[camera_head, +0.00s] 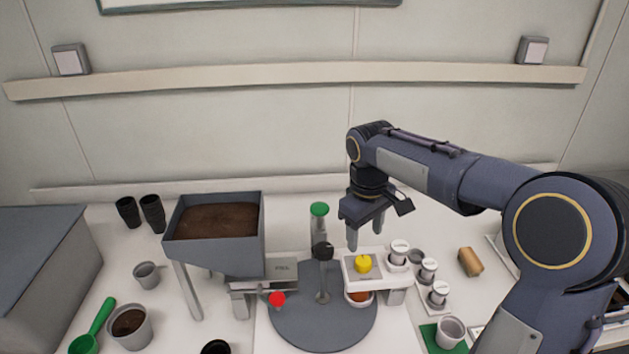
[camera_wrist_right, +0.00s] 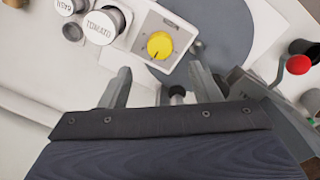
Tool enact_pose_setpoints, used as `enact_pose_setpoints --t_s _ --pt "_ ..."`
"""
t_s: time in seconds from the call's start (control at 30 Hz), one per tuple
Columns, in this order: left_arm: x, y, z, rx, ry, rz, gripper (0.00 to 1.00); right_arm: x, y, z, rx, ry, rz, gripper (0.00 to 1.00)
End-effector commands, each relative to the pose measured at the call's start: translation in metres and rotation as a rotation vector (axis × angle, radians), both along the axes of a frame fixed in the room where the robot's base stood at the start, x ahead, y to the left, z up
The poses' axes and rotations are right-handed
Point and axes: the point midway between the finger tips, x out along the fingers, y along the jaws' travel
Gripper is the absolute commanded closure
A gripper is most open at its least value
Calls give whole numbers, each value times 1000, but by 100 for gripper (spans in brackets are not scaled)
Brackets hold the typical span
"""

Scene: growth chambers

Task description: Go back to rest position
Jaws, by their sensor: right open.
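My right gripper (camera_head: 366,232) hangs above the back of the white seed station, with its fingers apart and nothing between them. In the right wrist view the open fingers (camera_wrist_right: 160,88) show over the white table, with the station's yellow knob (camera_wrist_right: 160,45) just beyond them. The yellow knob also shows in the head view (camera_head: 363,264), on the white stand (camera_head: 395,282), in front of the gripper. My right arm reaches in from the right side. My left gripper is not in view.
A soil hopper (camera_head: 214,221) stands left of a grey round plate (camera_head: 322,325). White labelled jars (camera_head: 428,269) stand on the right; one reads TOMATO in the wrist view (camera_wrist_right: 103,24). Pots (camera_head: 130,326) and a green scoop (camera_head: 93,330) lie at left. A wall rail (camera_head: 300,76) runs behind.

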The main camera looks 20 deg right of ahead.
Motion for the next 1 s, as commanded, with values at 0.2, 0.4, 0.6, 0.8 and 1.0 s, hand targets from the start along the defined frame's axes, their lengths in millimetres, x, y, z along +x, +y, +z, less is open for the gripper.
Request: enact_pose_setpoints --t_s 0.2,0.4,0.6,0.8,1.0 --pt "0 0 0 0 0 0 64 -20 -1 5 47 -32 -33 43" --pt "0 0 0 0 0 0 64 -98 10 13 227 -158 -167 43" --pt "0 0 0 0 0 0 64 -177 40 -2 398 -297 -330 43" --pt "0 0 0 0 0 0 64 -218 64 -25 488 -380 -441 43" --pt "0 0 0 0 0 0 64 -227 70 -33 510 -399 -474 43"
